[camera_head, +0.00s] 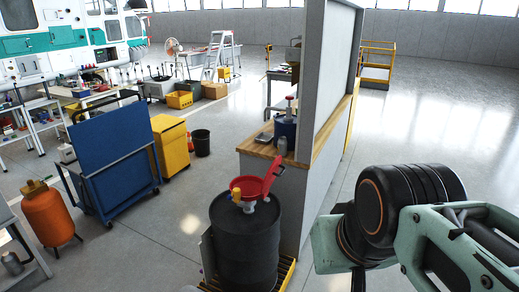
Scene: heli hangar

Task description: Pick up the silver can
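A small silver-grey can (282,146) stands upright on the wooden counter top, just in front of a dark blue container (286,128). It is tiny in this view. Another small grey, can-like object (12,263) is at the lower left edge on a grey surface; I cannot tell exactly what it is. Part of my arm shows at the lower right, to the right of the counter and apart from both objects. The fingers of my gripper do not show.
A black drum (245,245) with a red funnel (262,187) stands in front of the counter (262,150). A tall grey partition (322,90) rises on its right. A blue cart (115,160) and an orange tank (50,222) stand left. Open floor (450,130) lies right.

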